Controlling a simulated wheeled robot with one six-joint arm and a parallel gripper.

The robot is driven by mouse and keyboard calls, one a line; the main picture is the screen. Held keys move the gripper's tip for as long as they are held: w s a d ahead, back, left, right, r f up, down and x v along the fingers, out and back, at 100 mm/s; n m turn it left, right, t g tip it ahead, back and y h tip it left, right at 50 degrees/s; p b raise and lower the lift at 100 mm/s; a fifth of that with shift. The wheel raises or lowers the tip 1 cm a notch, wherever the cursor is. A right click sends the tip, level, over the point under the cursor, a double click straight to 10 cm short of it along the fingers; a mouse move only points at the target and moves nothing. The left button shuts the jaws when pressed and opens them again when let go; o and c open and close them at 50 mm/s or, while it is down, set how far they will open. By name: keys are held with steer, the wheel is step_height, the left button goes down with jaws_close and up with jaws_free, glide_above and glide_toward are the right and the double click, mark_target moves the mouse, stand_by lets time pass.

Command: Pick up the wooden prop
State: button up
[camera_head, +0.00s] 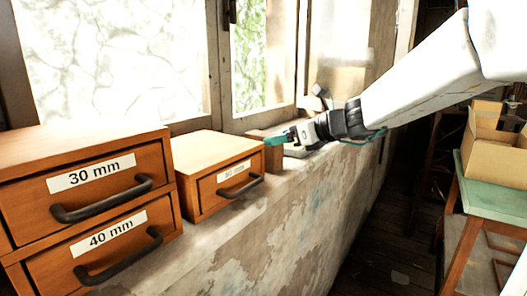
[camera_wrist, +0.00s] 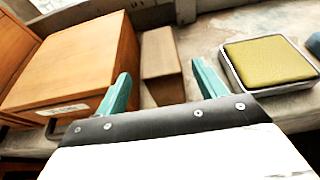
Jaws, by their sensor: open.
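The wooden prop (camera_wrist: 161,54) is a plain brown block on the window sill. It stands between the small drawer box and a tin in the wrist view. In the head view the wooden prop (camera_head: 273,158) is partly hidden behind my gripper (camera_head: 274,140). My gripper (camera_wrist: 160,76) is open, with its two teal fingers apart. In the wrist view the prop appears in the gap between the fingers, with bare gaps on both sides. I cannot tell whether the fingertips reach down beside it. Nothing is held.
The small wooden drawer box (camera_wrist: 80,60) stands close left of the prop. A tin with an olive pad (camera_wrist: 268,60) lies to the right. A larger drawer unit (camera_head: 85,150), labelled 30 mm and 40 mm, stands farther left. The window (camera_head: 110,60) rises behind the sill.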

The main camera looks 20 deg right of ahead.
mark_target(263, 138)
steer(key=x, duration=0.6)
steer(key=shift+w+a+r, duration=0.15)
steer(key=shift+w+a, duration=0.05)
steer(key=shift+w, duration=0.15)
steer(key=shift+d, duration=0.1)
steer(key=c, duration=1.3)
steer(key=shift+o, duration=0.2)
steer(key=shift+r, duration=0.1)
